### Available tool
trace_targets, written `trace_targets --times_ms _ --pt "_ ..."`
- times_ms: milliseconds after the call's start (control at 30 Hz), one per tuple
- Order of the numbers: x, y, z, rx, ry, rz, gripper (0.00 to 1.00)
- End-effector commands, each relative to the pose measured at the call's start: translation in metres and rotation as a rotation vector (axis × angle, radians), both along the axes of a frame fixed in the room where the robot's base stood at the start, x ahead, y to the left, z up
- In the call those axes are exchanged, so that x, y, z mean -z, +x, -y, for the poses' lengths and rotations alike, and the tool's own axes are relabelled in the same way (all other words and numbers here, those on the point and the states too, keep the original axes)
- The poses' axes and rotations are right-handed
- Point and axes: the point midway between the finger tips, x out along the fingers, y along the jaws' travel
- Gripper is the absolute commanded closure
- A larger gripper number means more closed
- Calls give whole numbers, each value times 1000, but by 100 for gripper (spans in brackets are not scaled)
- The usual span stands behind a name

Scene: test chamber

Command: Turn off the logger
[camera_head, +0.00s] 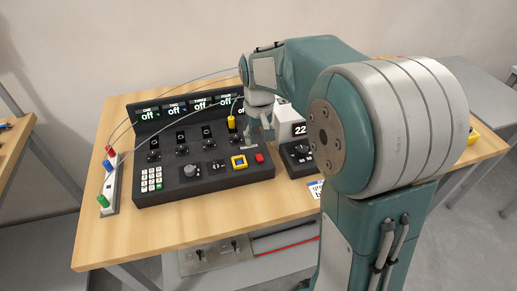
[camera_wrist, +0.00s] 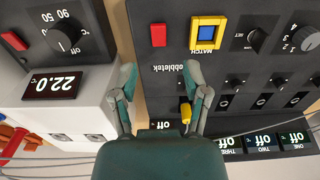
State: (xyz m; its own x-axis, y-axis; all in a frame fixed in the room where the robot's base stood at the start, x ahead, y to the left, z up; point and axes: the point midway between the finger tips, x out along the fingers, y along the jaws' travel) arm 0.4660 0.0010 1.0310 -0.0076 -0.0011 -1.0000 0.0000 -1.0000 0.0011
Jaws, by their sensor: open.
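No label reading "logger" is legible. A black control console (camera_head: 207,186) on the table has an upright panel with displays ONE to FOUR, all reading "off". It carries switches, knobs, a keypad, a yellow-framed blue button (camera_head: 239,162) and a red button (camera_head: 259,158); these buttons also show in the wrist view (camera_wrist: 207,33) (camera_wrist: 158,35). My gripper (camera_wrist: 160,75) is open and empty, above the console's right edge. A yellow plug (camera_wrist: 186,112) on a cable appears beside its right finger in the wrist view; whether they touch is unclear.
A white unit with a 22.0 °C display (camera_wrist: 55,86) and a black dial (camera_wrist: 64,38) stands right of the console. A white socket strip (camera_head: 112,185) with red, blue and green plugs lies at left. Thin cables arch overhead. The wooden table's front (camera_head: 200,232) is clear.

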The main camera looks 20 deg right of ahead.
Motion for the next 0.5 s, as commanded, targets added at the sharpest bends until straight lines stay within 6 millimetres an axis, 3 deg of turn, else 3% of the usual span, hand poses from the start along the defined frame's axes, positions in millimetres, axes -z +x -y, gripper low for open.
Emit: trace_targets --times_ms 233,500 --pt "-47 2 -1 0 0 2 40" --pt "-62 1 -1 0 0 -2 40"
